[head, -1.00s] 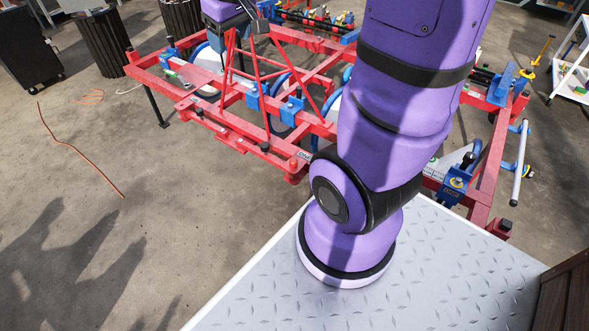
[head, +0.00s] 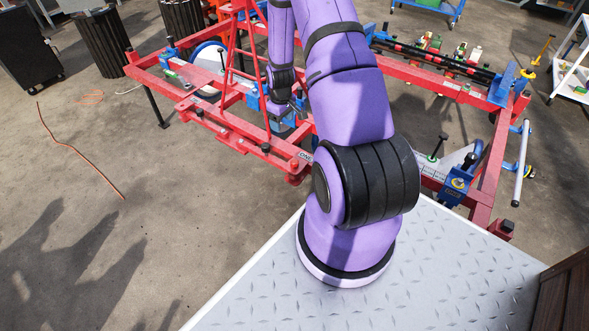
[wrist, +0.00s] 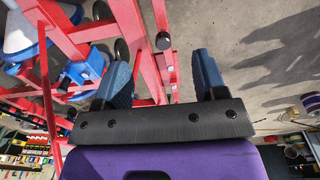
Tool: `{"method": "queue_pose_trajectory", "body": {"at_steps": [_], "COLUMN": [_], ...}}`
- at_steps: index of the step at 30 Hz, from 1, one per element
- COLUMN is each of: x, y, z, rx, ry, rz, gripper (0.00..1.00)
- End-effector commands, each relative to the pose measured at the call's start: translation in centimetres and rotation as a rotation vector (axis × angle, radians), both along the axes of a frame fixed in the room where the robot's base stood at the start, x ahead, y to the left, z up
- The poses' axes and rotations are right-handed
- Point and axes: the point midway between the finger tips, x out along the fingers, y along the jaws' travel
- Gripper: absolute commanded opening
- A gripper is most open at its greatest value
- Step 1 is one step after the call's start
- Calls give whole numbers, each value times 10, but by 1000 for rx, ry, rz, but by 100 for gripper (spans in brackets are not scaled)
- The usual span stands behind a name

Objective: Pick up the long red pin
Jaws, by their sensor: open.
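I cannot single out the long red pin with certainty among the many red parts of the planter frame (head: 225,128). In the wrist view my gripper (wrist: 161,60) is open, its two blue-grey fingers wide apart with nothing held between them. A red upright piece with a dark round knob (wrist: 163,41) shows in the gap between the fingers, beyond the tips; I cannot tell its distance.
Red planter bars (wrist: 92,30) and a blue clamp (wrist: 85,68) crowd the left of the wrist view; bare concrete lies to the right. A tall red A-shaped brace stands beside my arm. An orange cord (head: 80,150) lies on the floor. A metal tread plate (head: 440,270) is near me.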

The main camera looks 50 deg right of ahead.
Motion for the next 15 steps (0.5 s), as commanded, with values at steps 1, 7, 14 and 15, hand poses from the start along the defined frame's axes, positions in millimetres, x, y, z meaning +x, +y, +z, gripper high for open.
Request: {"method": "queue_pose_trajectory", "body": {"at_steps": [1,7,14,15], "x": [-9,-31,-41,-41], "y": [-5,-15,-18,-18], "z": [-23,-80,-107,-112], "rx": [10,27,35,35], "ry": [15,36,44,44], "rz": [-3,6,10,10], "gripper": [65,65,65,65]}}
